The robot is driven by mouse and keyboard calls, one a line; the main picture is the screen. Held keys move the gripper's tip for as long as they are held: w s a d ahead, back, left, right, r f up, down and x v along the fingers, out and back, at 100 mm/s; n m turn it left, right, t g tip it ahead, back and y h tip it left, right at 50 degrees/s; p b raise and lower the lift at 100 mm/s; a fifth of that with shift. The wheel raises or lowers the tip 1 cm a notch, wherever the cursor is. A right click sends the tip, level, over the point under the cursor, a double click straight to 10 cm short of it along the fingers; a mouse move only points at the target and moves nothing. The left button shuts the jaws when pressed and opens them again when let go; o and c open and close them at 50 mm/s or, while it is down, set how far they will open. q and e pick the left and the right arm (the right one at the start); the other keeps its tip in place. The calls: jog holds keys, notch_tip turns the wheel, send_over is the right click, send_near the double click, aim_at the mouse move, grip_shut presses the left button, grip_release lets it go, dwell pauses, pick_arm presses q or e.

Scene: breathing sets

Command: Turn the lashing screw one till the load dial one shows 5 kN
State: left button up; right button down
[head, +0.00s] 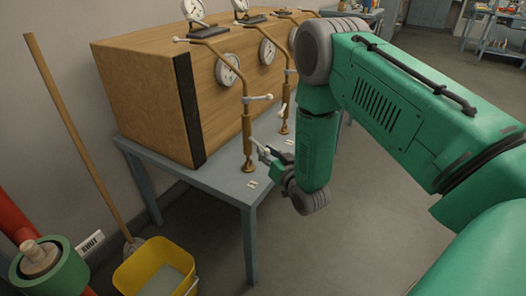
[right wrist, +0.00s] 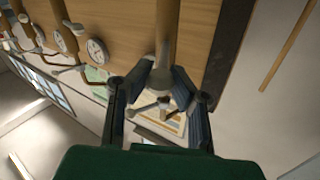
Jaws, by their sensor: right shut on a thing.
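The nearest lashing screw (head: 247,130) is a brass-coloured upright rod at the front corner of the crate, with a pale cross handle. In the right wrist view, the fingers of my right gripper (right wrist: 160,85) close around the grey hub below the rod (right wrist: 166,35). A round white dial (head: 228,70) faces out from the crate beside this screw. Its needle is too small to read. Which number it carries cannot be told. My left gripper is not in view.
A wooden crate (head: 140,85) stands on a blue-grey table (head: 215,185). More dials (head: 195,10) sit on top and a second screw (head: 286,110) stands behind. A yellow bucket (head: 150,272), a mop handle (head: 75,130) and a red pipe (head: 14,218) are at the left.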

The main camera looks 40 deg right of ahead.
jog(key=shift+s+a+f, duration=0.1)
jog(key=shift+a+f, duration=0.05)
jog(key=shift+f, duration=0.05)
jog(key=c, duration=1.3)
grip_release()
jog(key=shift+c, duration=0.2)
jog(key=s+a, duration=0.1)
jog(key=s, duration=1)
jog(key=shift+s+a, duration=0.15)
jog(key=shift+s, duration=0.2)
jog(key=shift+f, duration=0.1)
